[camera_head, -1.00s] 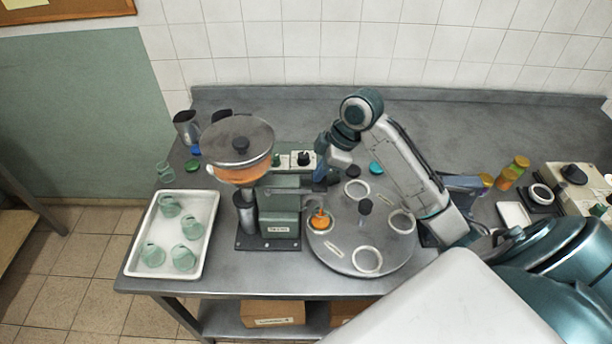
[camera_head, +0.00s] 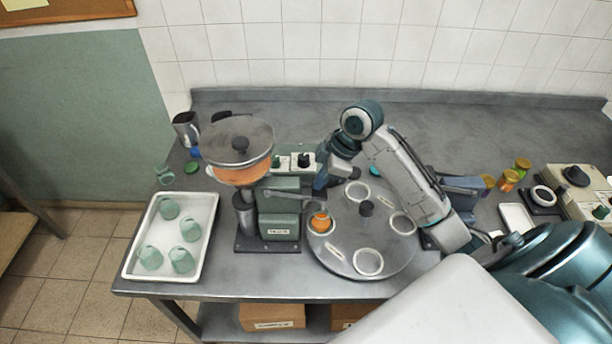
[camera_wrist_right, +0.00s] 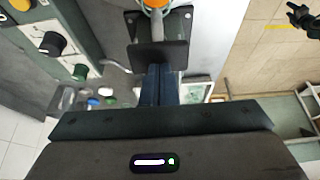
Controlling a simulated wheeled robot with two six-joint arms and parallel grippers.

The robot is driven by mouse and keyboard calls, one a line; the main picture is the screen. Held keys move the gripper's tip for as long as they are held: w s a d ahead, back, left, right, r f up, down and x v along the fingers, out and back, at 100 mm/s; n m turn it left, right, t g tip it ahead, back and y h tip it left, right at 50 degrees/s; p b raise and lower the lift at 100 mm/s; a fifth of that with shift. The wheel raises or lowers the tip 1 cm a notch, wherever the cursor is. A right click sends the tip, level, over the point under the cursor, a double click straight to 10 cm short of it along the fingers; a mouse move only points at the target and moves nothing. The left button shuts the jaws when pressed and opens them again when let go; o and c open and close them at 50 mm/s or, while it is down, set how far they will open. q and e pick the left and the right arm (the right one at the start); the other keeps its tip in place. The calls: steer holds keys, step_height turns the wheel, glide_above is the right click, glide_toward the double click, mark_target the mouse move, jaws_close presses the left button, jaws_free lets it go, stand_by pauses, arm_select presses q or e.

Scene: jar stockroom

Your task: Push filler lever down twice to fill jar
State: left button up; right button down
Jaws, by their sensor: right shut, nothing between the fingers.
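The filler (camera_head: 279,221) is a green machine on a dark base, with a round lidded hopper (camera_head: 238,160) of orange contents. A grey spout-like part (camera_head: 311,206) reaches from its right side over the turntable. An orange-filled jar (camera_head: 320,224) stands in the turntable's near-left ring, below that part. My right gripper (camera_head: 320,186) is shut and empty, pointing down beside the filler's upper right side. In the wrist view its dark fingers (camera_wrist_right: 160,84) end by a dark plate. I cannot pick out the lever clearly or tell whether the fingers touch it. My left gripper is out of view.
The grey turntable (camera_head: 350,240) has several white rings and a central knob. A white tray (camera_head: 207,238) with several greenish jars is at left. A control box (camera_head: 283,163) with knobs stands behind the filler. Small jars and a scale are at right.

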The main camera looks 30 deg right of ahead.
step_height(320, 180, up, 4)
steer(key=p, duration=0.4)
steer(key=shift+r, duration=1.15)
steer(key=shift+f, duration=0.2)
